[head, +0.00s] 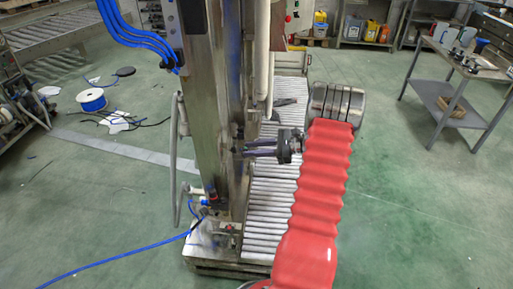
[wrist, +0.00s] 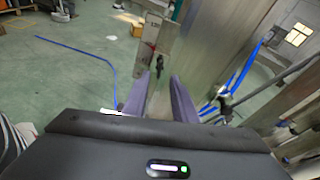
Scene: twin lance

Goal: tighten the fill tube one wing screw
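My gripper (head: 245,149) reaches left from the end of my red-sleeved arm, close to the tall steel column of the machine (head: 208,110). In the wrist view its two purple fingers (wrist: 160,80) are apart with nothing between them. Beyond the fingertips is a metal plate (wrist: 153,38) with a small label. A small dark fitting (wrist: 160,64) sits low on that plate, in line with the gap; I cannot tell whether it is the wing screw. Pale vertical tubes (head: 262,45) hang beside the column in the head view; which is fill tube one is unclear.
A roller conveyor (head: 268,205) runs beneath my gripper. Blue hoses (head: 128,40) and a thin bent pipe (head: 174,150) flank the column's left side. A blue cable (head: 110,259) lies on the floor.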

